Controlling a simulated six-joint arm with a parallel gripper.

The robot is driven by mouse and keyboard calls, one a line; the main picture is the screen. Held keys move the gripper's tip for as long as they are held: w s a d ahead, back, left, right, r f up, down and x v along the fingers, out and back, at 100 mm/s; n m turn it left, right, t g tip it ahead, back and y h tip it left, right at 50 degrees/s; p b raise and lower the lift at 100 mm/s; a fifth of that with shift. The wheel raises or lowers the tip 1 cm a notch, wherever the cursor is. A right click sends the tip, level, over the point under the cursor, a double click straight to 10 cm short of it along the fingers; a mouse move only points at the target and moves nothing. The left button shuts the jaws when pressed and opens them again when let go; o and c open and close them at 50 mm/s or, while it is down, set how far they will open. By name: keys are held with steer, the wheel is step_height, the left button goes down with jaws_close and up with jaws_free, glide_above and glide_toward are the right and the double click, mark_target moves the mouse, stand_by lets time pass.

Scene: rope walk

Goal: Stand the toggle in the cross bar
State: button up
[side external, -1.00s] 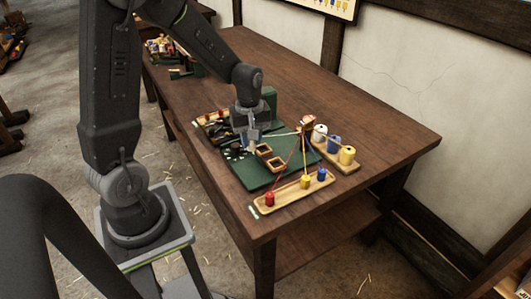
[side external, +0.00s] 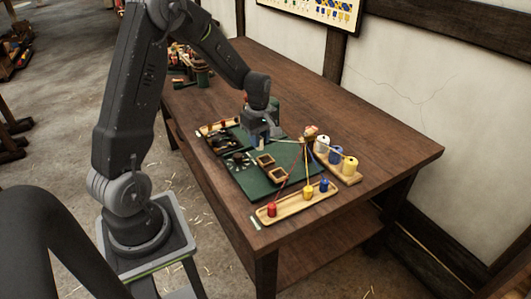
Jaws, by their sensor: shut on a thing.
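My gripper (side external: 262,143) points down over the back left part of the green board (side external: 247,187). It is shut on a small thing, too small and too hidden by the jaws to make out. I cannot tell its tilt, or whether it is the toggle. Small dark and pale pieces (side external: 239,160) lie on the board left of my gripper. Two square wooden boxes (side external: 265,161) stand on the board in front of my gripper. I cannot pick out the cross bar for certain.
A wooden tray (side external: 290,207) with red, yellow and blue spools lies in front. Strings run from there to a post (side external: 310,132). Another tray holds white, blue and yellow spools (side external: 350,166). A dark tray (side external: 217,139) lies left, a green block (side external: 275,103) behind. The table's right end is clear.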

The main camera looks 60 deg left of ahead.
mark_target(266, 162)
steer(key=shift+w+d+f, duration=0.5)
steer(key=shift+w+d, duration=0.05)
steer(key=shift+w, duration=0.15)
steer(key=shift+f, duration=2.05)
steer(key=shift+f, duration=0.15)
steer(key=o, duration=0.9)
